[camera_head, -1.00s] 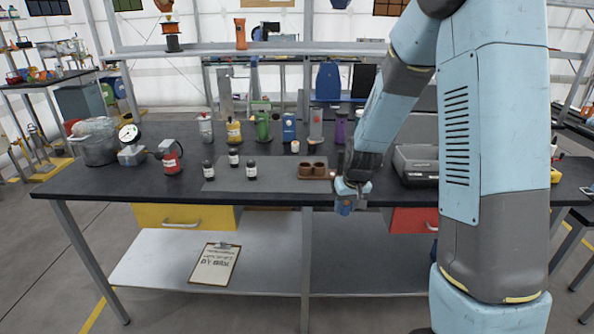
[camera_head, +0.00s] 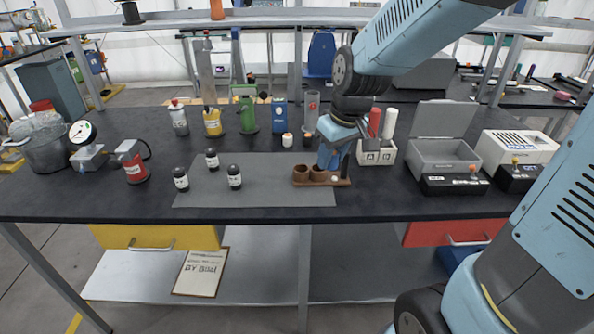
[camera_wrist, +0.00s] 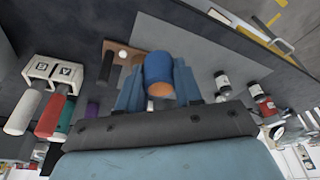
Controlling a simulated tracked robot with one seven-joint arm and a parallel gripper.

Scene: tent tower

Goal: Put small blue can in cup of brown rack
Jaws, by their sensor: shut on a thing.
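The small blue can (camera_wrist: 158,68) is between my gripper's fingers in the wrist view, with an orange-brown end toward the camera. My gripper (camera_head: 328,160) is shut on it and hangs over the right part of the brown rack (camera_head: 341,182) in the head view. The can is hard to tell from my blue fingers there. The rack stands on the grey mat, with brown cups (camera_head: 301,174) showing at its left. The rack also shows in the wrist view (camera_wrist: 110,46), partly hidden behind the can and fingers. I cannot tell whether the can touches a cup.
Several small black bottles (camera_head: 234,177) stand left on the grey mat (camera_head: 255,192). A white A/B holder (camera_head: 377,153) with coloured cylinders stands close right of my gripper. An open grey case (camera_head: 440,155) is further right. Tools and cans line the back.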

